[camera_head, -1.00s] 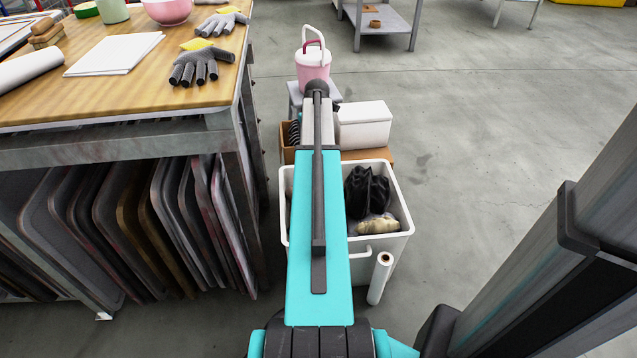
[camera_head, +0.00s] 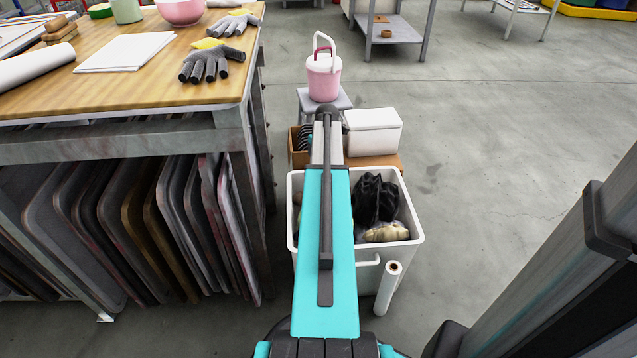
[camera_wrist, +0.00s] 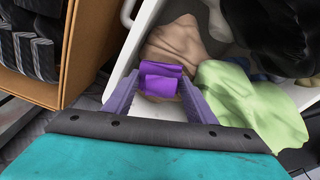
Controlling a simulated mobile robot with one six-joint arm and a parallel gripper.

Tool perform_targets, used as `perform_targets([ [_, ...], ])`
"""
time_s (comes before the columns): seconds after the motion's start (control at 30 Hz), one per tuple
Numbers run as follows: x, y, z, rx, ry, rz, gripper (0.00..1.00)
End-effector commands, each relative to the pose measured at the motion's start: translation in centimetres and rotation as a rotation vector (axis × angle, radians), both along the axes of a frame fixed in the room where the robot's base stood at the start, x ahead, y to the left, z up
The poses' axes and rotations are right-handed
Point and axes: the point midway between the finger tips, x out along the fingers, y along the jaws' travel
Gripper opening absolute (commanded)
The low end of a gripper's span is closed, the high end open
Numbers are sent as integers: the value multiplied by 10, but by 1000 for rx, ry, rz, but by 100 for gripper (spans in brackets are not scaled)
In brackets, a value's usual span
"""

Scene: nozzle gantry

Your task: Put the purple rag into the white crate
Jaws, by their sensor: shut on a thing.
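The purple rag (camera_wrist: 162,78) is pinched between the two fingers of my gripper (camera_wrist: 160,88) in the wrist view. It looks small and folded. The white crate (camera_head: 413,231) stands on the floor in the head view, with my arm across its left part. Its rim and inner wall also show in the wrist view (camera_wrist: 122,66). The rag appears over the crate's inside, near a wall; its exact height is unclear. In the head view my arm hides the gripper and rag.
The crate holds a tan cloth (camera_wrist: 172,45), a light green cloth (camera_wrist: 250,105) and a black bag (camera_head: 376,199). A cardboard box (camera_wrist: 88,45) stands beside it. A white roll (camera_head: 387,287) leans at the crate's front.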

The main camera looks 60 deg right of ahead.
Motion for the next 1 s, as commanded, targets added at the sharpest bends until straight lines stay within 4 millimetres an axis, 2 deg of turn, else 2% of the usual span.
perform_targets([
  [0.1,0,0,-8,0,0,0,26],
  [0.53,-1,0,-10,0,0,-1,26],
  [0.57,-1,0,-11,0,0,-1,52],
  [0.6,-1,0,-10,0,0,-1,59],
  [1.0,-1,-1,-9,0,-1,-2,59],
])
